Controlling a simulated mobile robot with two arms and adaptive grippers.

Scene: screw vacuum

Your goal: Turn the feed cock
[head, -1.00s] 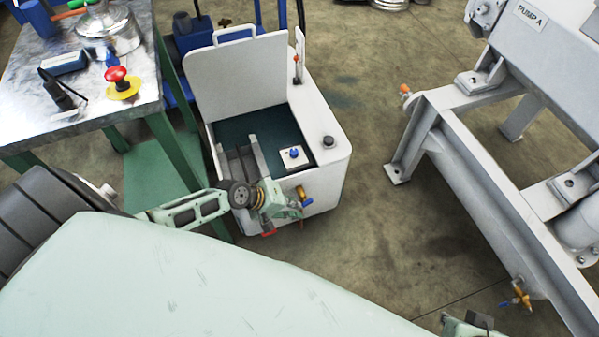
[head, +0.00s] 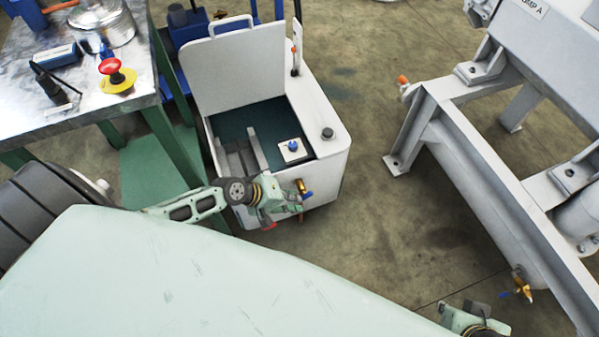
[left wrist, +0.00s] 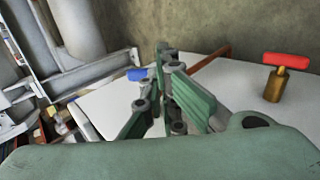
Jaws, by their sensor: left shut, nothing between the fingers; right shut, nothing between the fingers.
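A white cart (head: 332,150) has small brass cocks on its near side. One, with a blue handle (head: 307,195), sits by my left gripper (head: 291,207); a red handle (head: 268,226) shows below the gripper. In the left wrist view, a brass cock with a red handle (left wrist: 285,62) stands at the right, a blue handle (left wrist: 137,73) at the left, and a red bar (left wrist: 212,57) behind the fingers. Which is the feed cock is not marked. My left gripper (left wrist: 172,95) is shut and empty, close to the cart side. My right gripper (head: 478,308) is shut, partly visible at the bottom edge.
The cart's raised lid (head: 238,68) stands behind its open bay. A metal-topped table (head: 105,101) is at the left. A grey pump frame (head: 470,150) fills the right side, with a brass cock (head: 520,284) low on it. Floor between cart and frame is clear.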

